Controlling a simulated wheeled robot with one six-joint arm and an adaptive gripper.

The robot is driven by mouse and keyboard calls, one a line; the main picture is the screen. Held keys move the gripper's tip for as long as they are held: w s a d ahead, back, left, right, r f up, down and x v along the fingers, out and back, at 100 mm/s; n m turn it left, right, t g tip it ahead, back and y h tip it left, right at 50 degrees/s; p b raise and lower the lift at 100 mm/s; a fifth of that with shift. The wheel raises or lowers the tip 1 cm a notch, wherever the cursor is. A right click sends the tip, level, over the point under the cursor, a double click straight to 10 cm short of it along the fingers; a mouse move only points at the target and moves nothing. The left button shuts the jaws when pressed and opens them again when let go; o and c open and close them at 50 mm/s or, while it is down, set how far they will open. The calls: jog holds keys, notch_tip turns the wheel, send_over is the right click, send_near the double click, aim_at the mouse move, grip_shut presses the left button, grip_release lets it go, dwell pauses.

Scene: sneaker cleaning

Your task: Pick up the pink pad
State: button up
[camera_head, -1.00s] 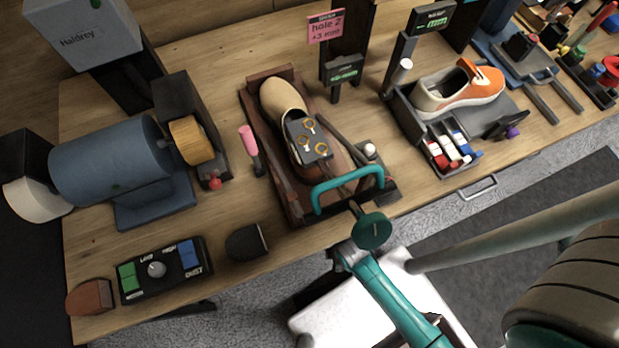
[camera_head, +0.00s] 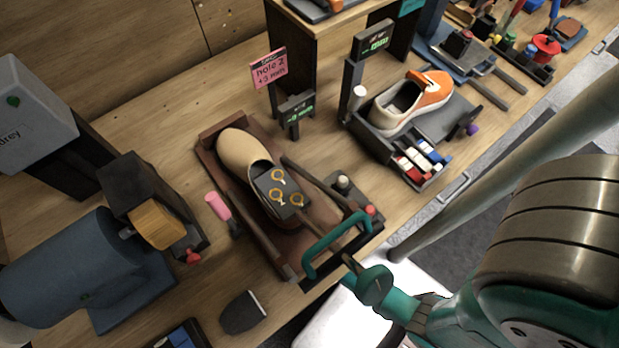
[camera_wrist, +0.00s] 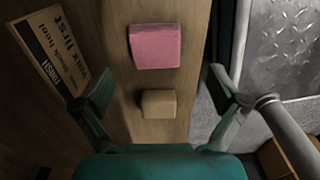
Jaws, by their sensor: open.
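The pink pad (camera_wrist: 155,46) lies on a wooden surface in the wrist view, at the upper middle. It looks like a soft, roughly square pink block. My gripper (camera_wrist: 159,90) is open, its two dark-tipped fingers wide apart, with nothing held between them. The pad shows beyond the fingertips, roughly centred between them, not touched. A small tan block (camera_wrist: 158,103) lies nearer, between the fingers in the picture. I cannot make out the pink pad or the gripper's fingers in the head view.
A printed cardboard box (camera_wrist: 47,55) lies left of the pad; a metal plate (camera_wrist: 290,45) is at right. In the head view, a tan shoe (camera_head: 243,152) sits in a wooden rig, an orange-and-white sneaker (camera_head: 412,101) on a grey stand, and a pink-handled tool (camera_head: 218,207) beside the rig.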

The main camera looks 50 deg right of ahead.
jog(key=f, duration=0.3)
jog(key=shift+w+d+f, duration=0.3)
jog(key=shift+d+f, duration=0.05)
jog(key=shift+f, duration=0.6)
jog(key=c, duration=1.1)
